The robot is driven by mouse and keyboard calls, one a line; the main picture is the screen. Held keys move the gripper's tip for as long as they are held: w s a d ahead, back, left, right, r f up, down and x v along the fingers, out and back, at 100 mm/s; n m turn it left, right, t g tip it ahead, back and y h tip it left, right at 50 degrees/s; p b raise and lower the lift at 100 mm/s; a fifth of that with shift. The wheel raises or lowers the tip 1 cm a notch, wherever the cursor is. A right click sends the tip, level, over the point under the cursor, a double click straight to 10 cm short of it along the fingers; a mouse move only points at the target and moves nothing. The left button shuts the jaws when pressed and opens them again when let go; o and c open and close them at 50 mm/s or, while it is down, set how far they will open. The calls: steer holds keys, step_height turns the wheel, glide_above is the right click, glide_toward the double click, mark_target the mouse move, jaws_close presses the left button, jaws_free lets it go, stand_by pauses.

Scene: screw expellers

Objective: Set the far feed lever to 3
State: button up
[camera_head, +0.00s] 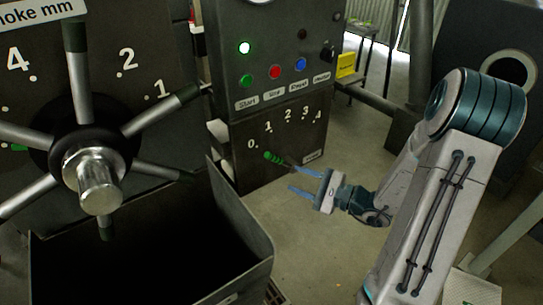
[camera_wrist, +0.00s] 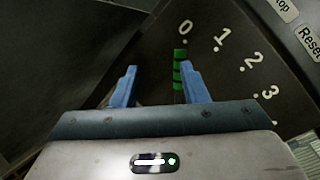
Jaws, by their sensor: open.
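The feed lever has a green-and-black banded handle (camera_head: 275,158) on the dark panel (camera_head: 262,178) of the machine in the middle. Its handle points left, at the 0 end of a scale marked 0 to 4. My gripper (camera_head: 298,180) has its blue fingers spread and reaches from the right towards the panel. In the wrist view the handle (camera_wrist: 180,72) shows between the fingertips (camera_wrist: 158,78), close to the right finger, which hides part of it. I cannot tell whether they touch. The lever's pivot is hidden in the wrist view.
A large spoked handwheel (camera_head: 98,165) stands at the left, above a dark open bin (camera_head: 240,225) near the gripper's left. Start, stop and reset buttons (camera_head: 274,72) sit above the lever scale. Bare floor (camera_head: 300,235) lies below my gripper.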

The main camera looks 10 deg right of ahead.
mark_target(274, 159)
steer(key=w+a+p, duration=0.1)
steer(key=w+a, duration=0.1)
steer(key=w, duration=0.2)
steer(key=w+a+f+m+t+h+p, duration=0.1)
steer(key=w+a, duration=0.1)
steer(key=w, duration=0.1)
steer(key=w+a+m+t+p, duration=0.1)
steer(key=w+a, duration=0.1)
steer(key=w, duration=0.2)
steer(key=shift+w+a+f+h+p, duration=0.15)
steer(key=shift+w+a+h+p, duration=0.05)
steer(key=shift+w+h+p, duration=0.15)
jaws_close()
